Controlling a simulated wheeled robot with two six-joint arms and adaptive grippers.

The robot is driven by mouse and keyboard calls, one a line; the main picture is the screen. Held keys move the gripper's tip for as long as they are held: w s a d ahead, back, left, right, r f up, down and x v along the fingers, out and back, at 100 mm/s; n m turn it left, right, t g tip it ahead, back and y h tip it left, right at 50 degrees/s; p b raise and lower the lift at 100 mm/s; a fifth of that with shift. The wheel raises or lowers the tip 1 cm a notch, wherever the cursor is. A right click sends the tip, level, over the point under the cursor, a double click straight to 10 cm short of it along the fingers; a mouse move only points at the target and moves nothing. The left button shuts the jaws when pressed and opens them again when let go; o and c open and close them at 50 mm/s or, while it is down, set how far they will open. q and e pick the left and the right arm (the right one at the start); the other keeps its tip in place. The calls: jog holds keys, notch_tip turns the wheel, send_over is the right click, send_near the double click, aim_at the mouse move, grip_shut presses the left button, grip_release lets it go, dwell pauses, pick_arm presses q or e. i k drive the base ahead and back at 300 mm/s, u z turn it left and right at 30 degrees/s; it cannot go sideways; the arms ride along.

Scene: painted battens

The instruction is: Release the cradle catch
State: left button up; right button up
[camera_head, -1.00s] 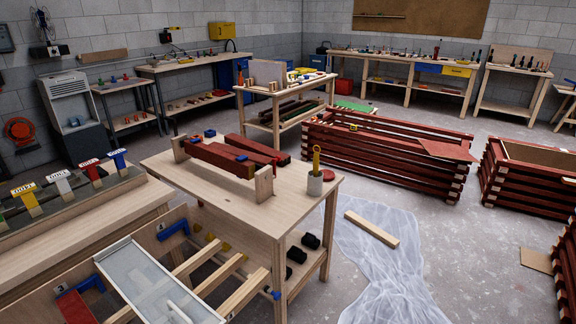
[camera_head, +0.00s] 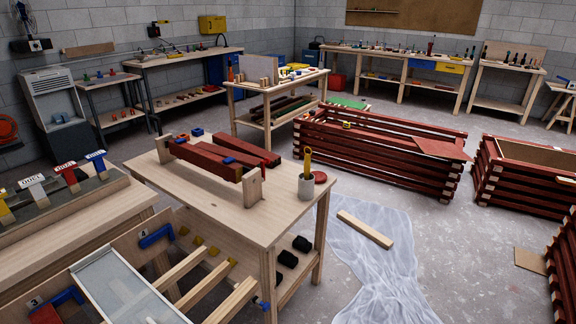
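On the near wooden table (camera_head: 222,222), a cradle-like stand has two upright wooden end pieces, the nearer one (camera_head: 252,188) at the right. A dark red batten (camera_head: 205,162) rests between them, with a small blue piece (camera_head: 229,160) at its side. At lower left, a low rack holds bare wooden battens (camera_head: 205,300) and blue bracket-like pieces (camera_head: 157,236) by the numbers 3 and 4. A blue knob-like piece (camera_head: 262,305) sits at a batten end. I cannot tell which part is the catch. Neither of my grippers is in view.
A grey cup (camera_head: 306,187) with a yellow-handled tool stands at the table's right corner. A bench with coloured labelled stands (camera_head: 67,172) is at the left. A loose batten (camera_head: 365,229) lies on clear sheeting (camera_head: 375,265) on the floor. Red slatted boxes (camera_head: 380,150) stand beyond.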

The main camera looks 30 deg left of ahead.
aim_at(266, 160)
jog(key=u, duration=0.05)
jog(key=i, duration=3.3)
jog(key=u, duration=4.35)
jog(key=k, duration=1.15)
jog(key=z, duration=0.3)
